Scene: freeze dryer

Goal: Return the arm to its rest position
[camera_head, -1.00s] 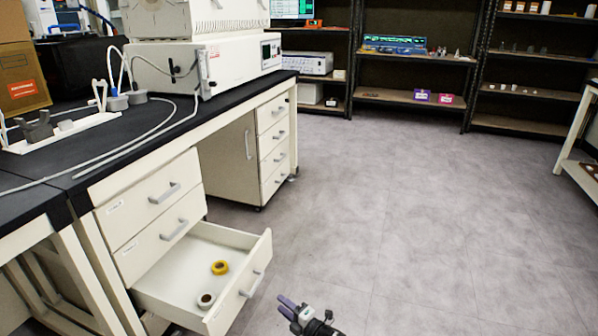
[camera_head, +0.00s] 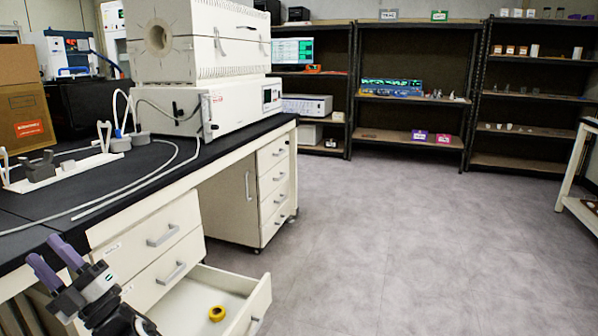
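My gripper (camera_head: 60,262) is at the lower left of the head view, in front of the bench's front edge and upper drawers. Its two purple-tipped fingers point up and to the left. They stand apart with a gap between them, and nothing shows in the gap. The wrist and the arm's end run off the bottom edge of the picture. The rest of my arm is out of view.
A bottom drawer (camera_head: 259,296) stands pulled out, with a yellow ring (camera_head: 217,313) inside. The black-topped bench (camera_head: 150,190) carries a white furnace unit (camera_head: 196,42) and tubing. Shelves (camera_head: 412,100) line the back. The grey floor (camera_head: 400,240) at centre and right is clear.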

